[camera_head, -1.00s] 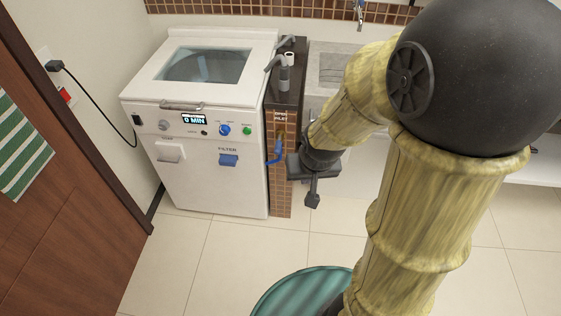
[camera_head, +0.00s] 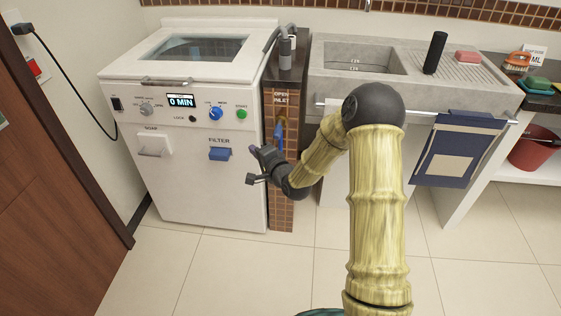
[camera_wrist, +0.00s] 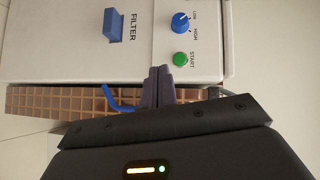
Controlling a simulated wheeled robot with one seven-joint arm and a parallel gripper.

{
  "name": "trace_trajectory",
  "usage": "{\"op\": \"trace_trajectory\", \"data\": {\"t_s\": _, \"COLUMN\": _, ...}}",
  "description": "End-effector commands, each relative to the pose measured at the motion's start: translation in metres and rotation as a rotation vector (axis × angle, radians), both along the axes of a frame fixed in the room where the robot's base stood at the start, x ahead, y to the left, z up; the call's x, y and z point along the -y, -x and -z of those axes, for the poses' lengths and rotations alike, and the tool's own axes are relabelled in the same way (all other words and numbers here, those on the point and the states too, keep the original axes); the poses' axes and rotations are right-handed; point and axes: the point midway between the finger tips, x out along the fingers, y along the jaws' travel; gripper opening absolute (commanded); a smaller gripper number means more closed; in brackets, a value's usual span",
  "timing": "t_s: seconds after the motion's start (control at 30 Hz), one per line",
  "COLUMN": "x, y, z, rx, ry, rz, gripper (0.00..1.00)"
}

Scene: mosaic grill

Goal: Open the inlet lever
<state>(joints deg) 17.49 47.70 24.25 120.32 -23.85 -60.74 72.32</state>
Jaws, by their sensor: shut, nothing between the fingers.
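The blue inlet lever (camera_head: 279,134) is on the narrow brick-tiled column, below the "OPEN INLET" label (camera_head: 281,98). My gripper (camera_head: 256,152) is shut and empty, just below and left of the lever in the head view, in front of the machine's right edge. In the wrist view the bent blue lever (camera_wrist: 117,99) shows to the left of my closed fingers (camera_wrist: 157,84). A small gap seems to separate the lever from the fingers; I cannot tell the depth between them.
The white washing machine (camera_head: 190,190) stands left of the column, with a blue filter handle (camera_head: 219,154), a blue knob (camera_head: 215,114) and a green start button (camera_head: 241,114). A concrete sink (camera_head: 330,88) and a hanging blue towel (camera_head: 432,170) are to the right. The tiled floor in front is open.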

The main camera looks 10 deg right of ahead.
Motion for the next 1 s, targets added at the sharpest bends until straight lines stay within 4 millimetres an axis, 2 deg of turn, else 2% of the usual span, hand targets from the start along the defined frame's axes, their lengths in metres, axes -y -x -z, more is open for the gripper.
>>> {"op": "trace_trajectory", "data": {"t_s": 0.03, "x": 0.001, "y": -0.006, "z": 0.028, "rx": 0.021, "ry": -0.092, "rz": 0.012, "gripper": 0.00}}
{"op": "trace_trajectory", "data": {"t_s": 0.27, "x": 0.013, "y": -0.024, "z": 0.074, "rx": 0.158, "ry": -0.550, "rz": 0.041, "gripper": 0.00}}
{"op": "trace_trajectory", "data": {"t_s": 0.43, "x": 0.038, "y": -0.026, "z": 0.110, "rx": 0.274, "ry": -0.896, "rz": 0.042, "gripper": 0.00}}
{"op": "trace_trajectory", "data": {"t_s": 0.6, "x": 0.072, "y": -0.018, "z": 0.147, "rx": 0.405, "ry": -1.215, "rz": 0.021, "gripper": 0.00}}
{"op": "trace_trajectory", "data": {"t_s": 0.7, "x": 0.088, "y": -0.012, "z": 0.159, "rx": 0.466, "ry": -1.340, "rz": 0.002, "gripper": 0.00}}
{"op": "trace_trajectory", "data": {"t_s": 0.8, "x": 0.096, "y": -0.007, "z": 0.163, "rx": 0.501, "ry": -1.405, "rz": -0.011, "gripper": 0.00}}
{"op": "trace_trajectory", "data": {"t_s": 1.0, "x": 0.098, "y": -0.006, "z": 0.161, "rx": 0.509, "ry": -1.420, "rz": -0.016, "gripper": 0.00}}
